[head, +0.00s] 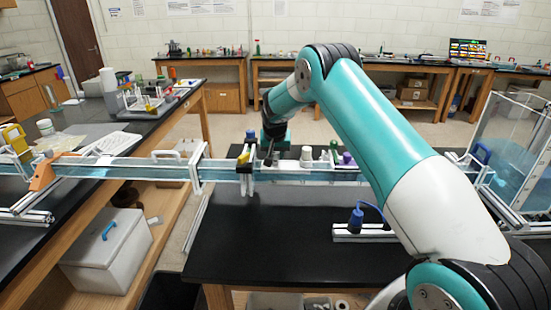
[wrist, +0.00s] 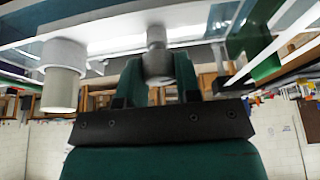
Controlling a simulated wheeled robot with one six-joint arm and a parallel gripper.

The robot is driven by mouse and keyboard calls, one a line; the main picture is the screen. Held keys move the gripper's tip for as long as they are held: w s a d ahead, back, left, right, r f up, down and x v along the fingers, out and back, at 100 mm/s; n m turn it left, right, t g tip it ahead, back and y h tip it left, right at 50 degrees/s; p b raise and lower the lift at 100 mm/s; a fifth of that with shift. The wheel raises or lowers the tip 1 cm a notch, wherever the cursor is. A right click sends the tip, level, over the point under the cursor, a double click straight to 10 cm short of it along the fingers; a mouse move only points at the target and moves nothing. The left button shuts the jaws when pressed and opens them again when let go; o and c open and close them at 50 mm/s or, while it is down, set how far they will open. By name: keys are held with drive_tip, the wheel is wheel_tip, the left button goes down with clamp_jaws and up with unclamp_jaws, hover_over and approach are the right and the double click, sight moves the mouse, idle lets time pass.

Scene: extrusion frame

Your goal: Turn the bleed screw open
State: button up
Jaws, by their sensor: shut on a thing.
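The bleed screw (wrist: 156,42) is a small grey knob on a short stem, set in the pale rail of the clear water channel (head: 120,170). It shows in the upper middle of the wrist view. My gripper (wrist: 157,70) has its two dark green fingers on either side of the knob, shut on it. In the head view my gripper (head: 269,150) is at the channel, right of a yellow and black fitting (head: 243,158). There the screw is too small and hidden to make out. How far it is turned cannot be told.
A larger grey-white cylinder (wrist: 62,75) stands left of the fingers in the wrist view. Capped knobs, white (head: 306,154) and purple (head: 347,158), stand along the channel to the right.

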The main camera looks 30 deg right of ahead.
drive_tip(key=n+b, duration=0.1)
drive_tip(key=n, duration=0.1)
drive_tip(key=n+t+y+b, duration=0.1)
drive_tip(key=n+b, duration=0.1)
drive_tip(key=shift+f+y, duration=0.2)
drive_tip(key=shift+y, duration=0.1)
drive_tip(key=shift+r+n+y+b, duration=0.1)
drive_tip(key=shift+n+y+b, duration=0.4)
drive_tip(key=shift+n, duration=0.75)
drive_tip(key=shift+r+n+y+b, duration=0.1)
drive_tip(key=shift+n+y+b, duration=0.4)
drive_tip(key=shift+n, duration=0.75)
drive_tip(key=o, duration=0.9)
drive_tip(key=shift+o, duration=0.2)
drive_tip(key=b+v, duration=0.4)
drive_tip(key=v, duration=1.3)
drive_tip(key=shift+r, duration=0.25)
drive_tip(key=shift+a, duration=0.2)
